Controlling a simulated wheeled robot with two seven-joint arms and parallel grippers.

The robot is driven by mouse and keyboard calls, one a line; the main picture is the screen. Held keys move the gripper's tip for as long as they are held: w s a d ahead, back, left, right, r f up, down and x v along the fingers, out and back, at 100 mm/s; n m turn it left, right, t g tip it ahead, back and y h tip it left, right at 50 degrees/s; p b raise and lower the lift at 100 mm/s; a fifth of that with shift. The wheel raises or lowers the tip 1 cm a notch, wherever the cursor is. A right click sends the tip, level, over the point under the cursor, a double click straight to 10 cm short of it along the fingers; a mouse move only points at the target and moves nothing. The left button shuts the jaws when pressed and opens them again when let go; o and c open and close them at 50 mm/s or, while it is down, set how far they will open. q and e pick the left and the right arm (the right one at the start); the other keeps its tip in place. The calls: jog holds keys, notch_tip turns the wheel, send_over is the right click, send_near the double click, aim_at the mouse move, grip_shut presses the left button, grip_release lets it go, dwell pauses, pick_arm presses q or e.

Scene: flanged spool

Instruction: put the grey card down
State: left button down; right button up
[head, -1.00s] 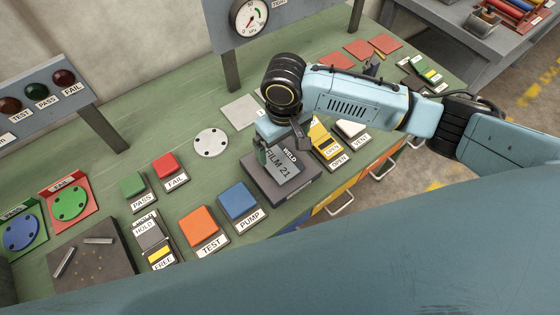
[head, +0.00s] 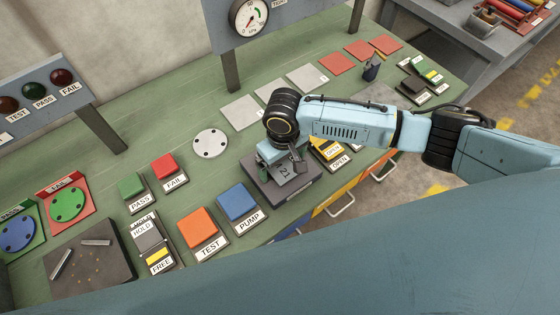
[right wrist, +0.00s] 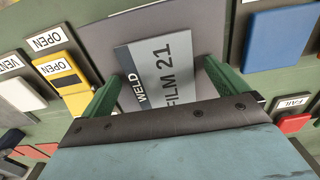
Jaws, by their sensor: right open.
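The grey card (right wrist: 172,75), marked WELD and FILM 21, lies over a dark block (head: 308,190) on the green bench. In the head view only a small part of the card (head: 285,173) shows, with "21" legible; my gripper hides the rest. My right gripper (head: 277,160) is over the card. In the right wrist view its green fingers (right wrist: 162,72) are apart, one on each side of the card, with a gap at the right finger. Whether the fingertips touch the block is hidden. My left gripper is not in view.
Blue PUMP (head: 237,201) and orange TEST (head: 202,228) buttons stand left of the block. A yellow OPEN switch (head: 325,148) is close on its right. Flat grey plates (head: 241,112) and a white disc (head: 210,143) lie behind. A gauge panel (head: 250,15) stands at the back.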

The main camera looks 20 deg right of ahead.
jog(key=shift+f, duration=0.15)
jog(key=shift+c, duration=0.5)
jog(key=c, duration=1)
jog(key=shift+c, duration=0.2)
